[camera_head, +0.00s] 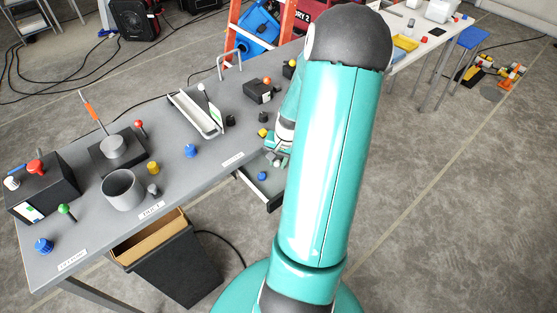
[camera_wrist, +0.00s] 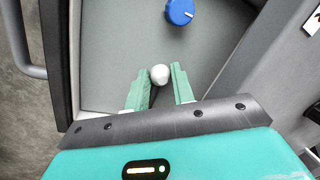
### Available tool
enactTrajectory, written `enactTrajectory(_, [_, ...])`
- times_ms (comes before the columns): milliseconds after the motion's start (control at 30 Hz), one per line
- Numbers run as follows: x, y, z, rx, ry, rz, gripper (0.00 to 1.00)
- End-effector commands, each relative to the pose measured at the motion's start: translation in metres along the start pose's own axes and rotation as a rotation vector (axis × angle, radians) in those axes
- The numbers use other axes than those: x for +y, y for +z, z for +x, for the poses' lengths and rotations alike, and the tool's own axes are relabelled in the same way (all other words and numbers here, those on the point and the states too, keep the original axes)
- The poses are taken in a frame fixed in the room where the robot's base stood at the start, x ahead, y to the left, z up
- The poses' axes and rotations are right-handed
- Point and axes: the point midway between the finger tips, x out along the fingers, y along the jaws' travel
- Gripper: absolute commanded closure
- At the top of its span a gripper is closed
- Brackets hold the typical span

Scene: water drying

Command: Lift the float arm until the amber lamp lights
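In the head view my gripper (camera_head: 277,157) is low over an open drawer (camera_head: 256,193) at the table's front edge, partly hidden by my arm. In the wrist view its two green fingers (camera_wrist: 162,78) are apart, one on each side of a small white rounded knob (camera_wrist: 160,75). I cannot tell whether either finger touches it. A stick with an orange upper part (camera_head: 91,108) leans up beside a grey cylinder (camera_head: 112,146) on a dark base. I cannot tell for sure which part is the float arm. An orange ball (camera_head: 267,80) tops a small black box; I cannot tell whether it is the amber lamp.
A blue knob (camera_wrist: 180,11) lies in the drawer ahead of the fingers; it also shows in the head view (camera_head: 262,176). The grey table (camera_head: 215,149) carries a white trough (camera_head: 196,115), a grey cup (camera_head: 122,190) and several coloured knobs. A black bin (camera_head: 180,270) stands below.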

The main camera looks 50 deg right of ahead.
Motion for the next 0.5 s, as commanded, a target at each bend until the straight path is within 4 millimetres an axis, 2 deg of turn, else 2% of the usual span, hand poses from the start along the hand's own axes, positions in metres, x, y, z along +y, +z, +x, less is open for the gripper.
enactTrajectory(33, [0.0001,0.0,-0.0001,0.0,0.0,0.0,0.86])
enactTrajectory(100, [0.0001,0.0,-0.0001,0.0,0.0,0.0,0.99])
enactTrajectory(500, [0.0005,-0.0015,-0.0032,-0.03,-0.022,0.009,1.0])
